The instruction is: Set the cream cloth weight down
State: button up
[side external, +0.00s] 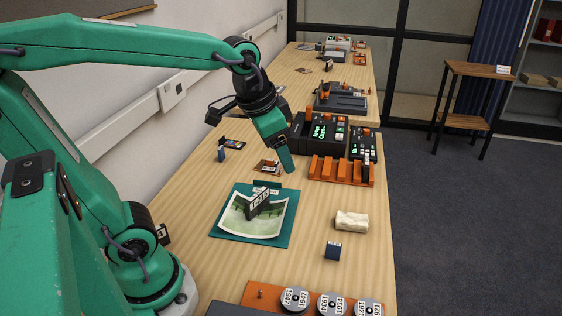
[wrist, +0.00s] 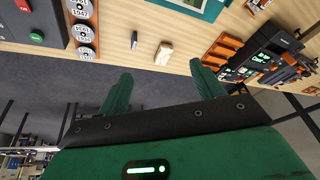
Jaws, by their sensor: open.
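The cream cloth weight (side external: 352,221) lies on the wooden table near its right edge, beside a small navy block. In the wrist view the weight (wrist: 163,54) shows small, beyond the gap between my two green fingers. My gripper (side external: 286,162) is in the air above the table, between the green mat and the orange rack in the side view. It is up and left of the weight there and apart from it. In the wrist view my gripper (wrist: 162,84) has its fingers spread with nothing between them.
A teal mat (side external: 223,221) bears a curled print with a dark tag on it. The navy block (side external: 333,250) stands near the weight. An orange slotted rack (side external: 340,172) and dark devices (side external: 323,129) lie beyond. Numbered reels (side external: 331,304) are at the front. Bare wood surrounds the weight.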

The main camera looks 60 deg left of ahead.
jog(key=s+f+n+t, duration=0.1)
jog(key=s+n, duration=0.1)
jog(key=s, duration=0.5)
jog(key=shift+s+a+f+t, duration=0.3)
jog(key=shift+s+a+f, duration=0.05)
dwell(0.9)
